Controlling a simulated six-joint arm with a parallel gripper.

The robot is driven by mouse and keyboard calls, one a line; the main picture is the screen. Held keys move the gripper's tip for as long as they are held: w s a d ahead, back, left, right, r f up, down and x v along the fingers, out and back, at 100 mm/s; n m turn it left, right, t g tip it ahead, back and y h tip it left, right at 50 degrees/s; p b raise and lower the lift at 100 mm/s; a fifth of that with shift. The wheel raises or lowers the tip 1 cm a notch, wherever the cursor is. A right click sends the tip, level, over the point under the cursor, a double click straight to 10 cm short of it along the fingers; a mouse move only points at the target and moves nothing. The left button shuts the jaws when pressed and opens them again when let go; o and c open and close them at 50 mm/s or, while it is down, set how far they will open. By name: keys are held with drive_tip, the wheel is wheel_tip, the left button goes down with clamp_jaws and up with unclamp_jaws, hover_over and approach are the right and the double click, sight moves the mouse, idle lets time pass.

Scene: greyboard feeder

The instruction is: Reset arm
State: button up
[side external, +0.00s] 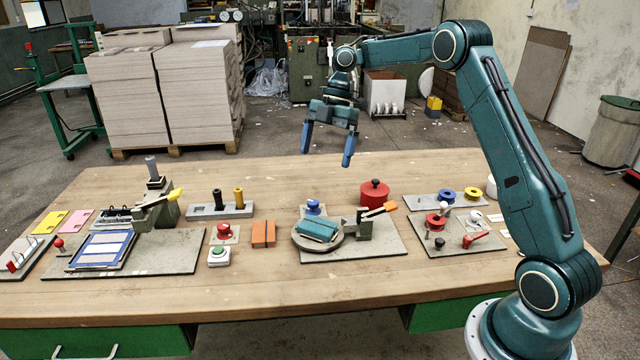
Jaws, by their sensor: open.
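My gripper (328,143) hangs over the back middle of the wooden table (270,295), fingers pointing down and spread apart. It is open, with nothing between its fingers. It is clear of the objects on the table. My arm reaches up from its base at the right front corner and bends over to the left, holding the gripper raised.
A round turntable (335,242) with a teal block (320,229) stands mid-table, near a red canister (374,193). A press fixture (155,205) is at left. An orange block (263,234) and green button (219,255) lie between. A lever panel (462,245) is at right.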

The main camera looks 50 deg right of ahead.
drive_tip(key=s+a+r+m+t+h, duration=0.2)
drive_tip(key=s+a+r+m+t, duration=0.1)
drive_tip(key=s+a+r+m, duration=0.8)
drive_tip(key=s+f+m+t+h, duration=0.2)
drive_tip(key=s+m, duration=0.4)
drive_tip(key=s, duration=1.4)
drive_tip(key=shift+s+a+f+m+t, duration=0.3)
drive_tip(key=shift+a+f+m+t, duration=0.15)
drive_tip(key=shift+f, duration=0.15)
